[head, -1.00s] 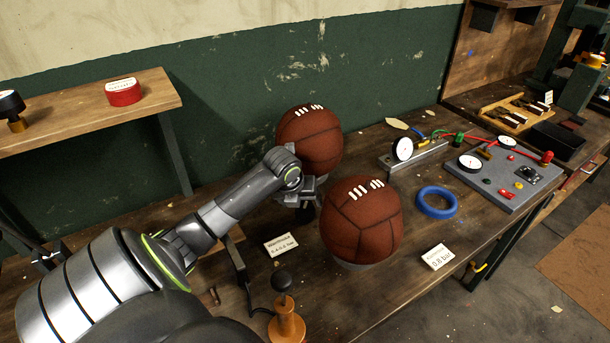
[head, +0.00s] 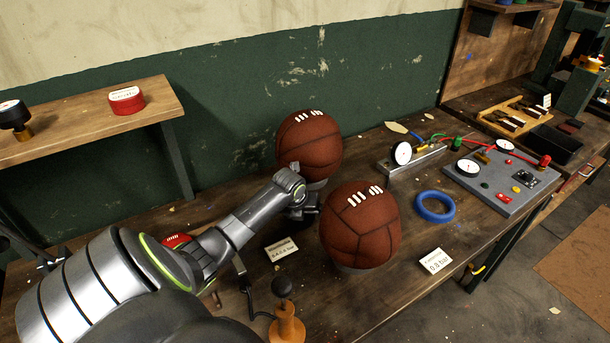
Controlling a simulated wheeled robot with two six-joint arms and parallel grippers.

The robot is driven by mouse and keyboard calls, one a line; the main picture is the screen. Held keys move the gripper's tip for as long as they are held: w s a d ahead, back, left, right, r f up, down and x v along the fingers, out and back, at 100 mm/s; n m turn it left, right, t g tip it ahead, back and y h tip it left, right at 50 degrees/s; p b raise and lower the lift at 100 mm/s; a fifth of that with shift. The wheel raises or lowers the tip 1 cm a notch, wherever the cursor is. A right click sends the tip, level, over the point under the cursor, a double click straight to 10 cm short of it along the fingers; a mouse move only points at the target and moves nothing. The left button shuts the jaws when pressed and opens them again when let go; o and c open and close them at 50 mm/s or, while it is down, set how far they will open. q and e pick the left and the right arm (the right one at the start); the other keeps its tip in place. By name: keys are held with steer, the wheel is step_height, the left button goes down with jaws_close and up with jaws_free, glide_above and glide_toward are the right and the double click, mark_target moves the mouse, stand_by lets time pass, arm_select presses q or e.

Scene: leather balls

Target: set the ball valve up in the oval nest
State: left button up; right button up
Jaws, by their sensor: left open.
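Two brown leather balls with white lacing on top are on the bench: a back ball (head: 309,140) and a front ball (head: 360,228). I cannot make out a valve on either. A pale rim shows a little under each ball; I cannot tell whether either is the oval nest. My left gripper (head: 304,212) is open, low at the near side of the back ball and left of the front ball. Its fingers are dark and partly hidden, and I cannot tell whether they touch a ball. My right gripper is out of view.
A blue ring (head: 434,206), a gauge block (head: 410,160) and a grey test panel (head: 490,178) lie to the right. Two cards (head: 282,249) (head: 436,261) and a wooden-based pump (head: 287,322) stand in front. A shelf (head: 75,125) is at left.

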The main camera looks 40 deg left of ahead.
arm_select(q)
steer(key=c, duration=1.2)
